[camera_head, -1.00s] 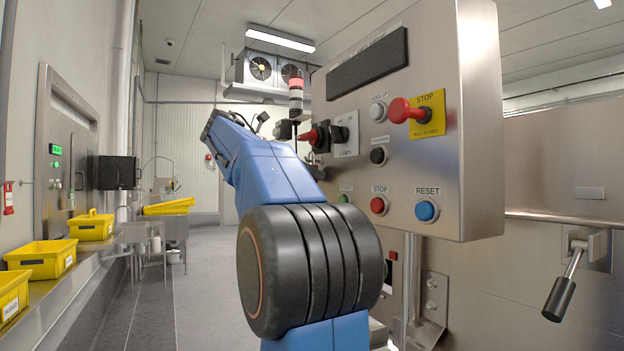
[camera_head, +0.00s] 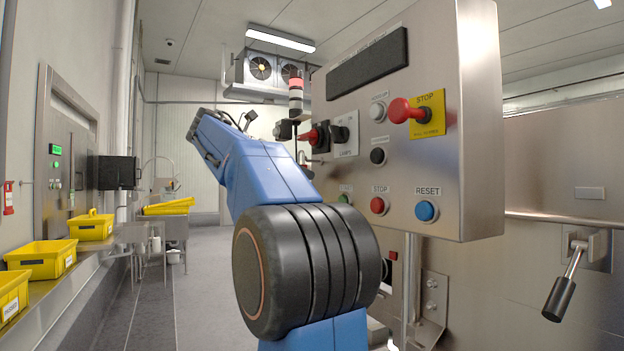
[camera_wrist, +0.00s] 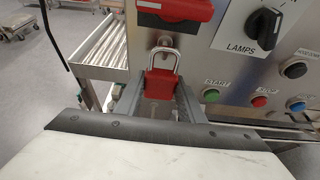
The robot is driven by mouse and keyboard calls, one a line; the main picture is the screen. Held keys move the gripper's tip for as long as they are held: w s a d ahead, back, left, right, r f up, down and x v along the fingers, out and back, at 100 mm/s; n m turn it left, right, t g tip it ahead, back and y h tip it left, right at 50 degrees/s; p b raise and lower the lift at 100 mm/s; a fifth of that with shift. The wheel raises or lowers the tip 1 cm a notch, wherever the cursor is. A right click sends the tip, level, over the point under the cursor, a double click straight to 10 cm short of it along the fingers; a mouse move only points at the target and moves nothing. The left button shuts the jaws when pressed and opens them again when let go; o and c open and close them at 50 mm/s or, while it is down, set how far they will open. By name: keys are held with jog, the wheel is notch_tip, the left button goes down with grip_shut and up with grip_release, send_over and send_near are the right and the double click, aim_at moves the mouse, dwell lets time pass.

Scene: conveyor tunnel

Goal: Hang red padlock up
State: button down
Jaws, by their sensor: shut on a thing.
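In the wrist view a red padlock (camera_wrist: 162,84) with a silver shackle stands upright between the fingers of my gripper (camera_wrist: 160,98), which is shut on its body. The shackle points up, toward a red handle (camera_wrist: 172,9) on the metal control panel (camera_wrist: 218,65). A small metal part sits by the top of the shackle; I cannot tell whether they touch. In the head view the red handle (camera_head: 308,136) sticks out from the panel's left side. My gripper and the padlock cannot be made out there, behind my blue arm.
The panel has a black LAMPS knob (camera_wrist: 263,22), a green START button (camera_wrist: 211,94), a red STOP button (camera_head: 379,205), a blue RESET button (camera_head: 426,210) and a red mushroom stop (camera_head: 405,110). A roller conveyor (camera_wrist: 100,48) lies left of the padlock. Yellow bins (camera_head: 40,259) stand far left.

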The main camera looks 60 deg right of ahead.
jog(key=shift+w+a, duration=0.4)
jog(key=shift+a, duration=0.35)
jog(key=shift+w+a, duration=0.4)
jog(key=shift+a, duration=0.35)
